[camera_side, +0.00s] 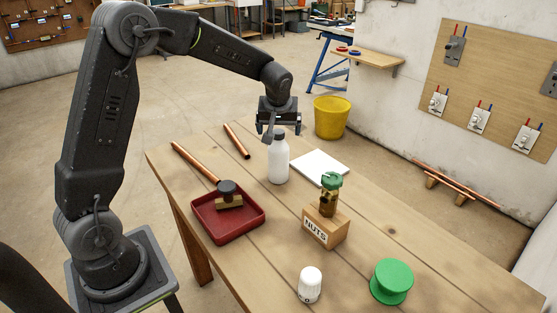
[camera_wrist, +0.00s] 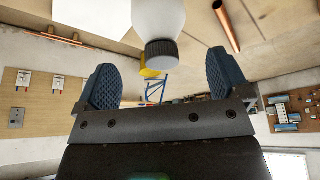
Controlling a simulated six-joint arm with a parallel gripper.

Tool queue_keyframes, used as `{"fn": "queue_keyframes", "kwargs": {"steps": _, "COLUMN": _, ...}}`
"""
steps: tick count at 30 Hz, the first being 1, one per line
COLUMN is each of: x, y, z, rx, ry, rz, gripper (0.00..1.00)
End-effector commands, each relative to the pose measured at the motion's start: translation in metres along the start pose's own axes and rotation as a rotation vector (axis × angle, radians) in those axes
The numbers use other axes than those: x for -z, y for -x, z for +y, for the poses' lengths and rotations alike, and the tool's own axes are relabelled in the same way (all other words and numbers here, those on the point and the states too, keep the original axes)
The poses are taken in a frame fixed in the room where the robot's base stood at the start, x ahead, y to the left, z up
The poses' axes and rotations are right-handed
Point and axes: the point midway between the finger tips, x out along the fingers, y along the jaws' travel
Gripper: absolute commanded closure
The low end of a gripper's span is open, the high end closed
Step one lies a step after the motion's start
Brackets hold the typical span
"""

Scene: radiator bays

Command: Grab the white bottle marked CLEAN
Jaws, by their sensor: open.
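A white bottle (camera_side: 278,163) with a dark cap stands upright on the wooden table, left of the white sheet. No CLEAN marking can be read on it from here. My gripper (camera_side: 278,127) is at the height of the bottle's cap, close above or behind it. In the wrist view the bottle (camera_wrist: 158,16) comes in from the top edge, its dark cap lying in line with the gap between the two blue padded fingers of my gripper (camera_wrist: 162,80). The fingers are spread, with nothing held between them.
A red tray (camera_side: 228,222) with a dark-knobbed item is at left. Copper pipes (camera_side: 237,141) lie behind it. A NUTS block (camera_side: 325,228) bearing a brass valve, a white knob (camera_side: 310,285) and a green spool (camera_side: 391,281) stand toward the front. The white sheet (camera_side: 320,167) lies flat.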

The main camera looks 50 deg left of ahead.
Motion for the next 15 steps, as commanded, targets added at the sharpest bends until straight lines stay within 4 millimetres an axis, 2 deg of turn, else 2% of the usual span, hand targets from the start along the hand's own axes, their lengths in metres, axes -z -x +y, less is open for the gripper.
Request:
{"fn": "queue_keyframes", "kwargs": {"steps": 5, "x": 0.000, "y": -0.017, "z": -0.001, "rx": 0.002, "ry": 0.000, "rz": -0.003, "gripper": 0.06}}
{"fn": "queue_keyframes", "kwargs": {"steps": 10, "x": 0.000, "y": -0.042, "z": -0.002, "rx": 0.002, "ry": -0.002, "rz": -0.002, "gripper": 0.06}}
{"fn": "queue_keyframes", "kwargs": {"steps": 15, "x": 0.001, "y": -0.054, "z": -0.002, "rx": 0.000, "ry": -0.001, "rz": 0.000, "gripper": 0.06}}
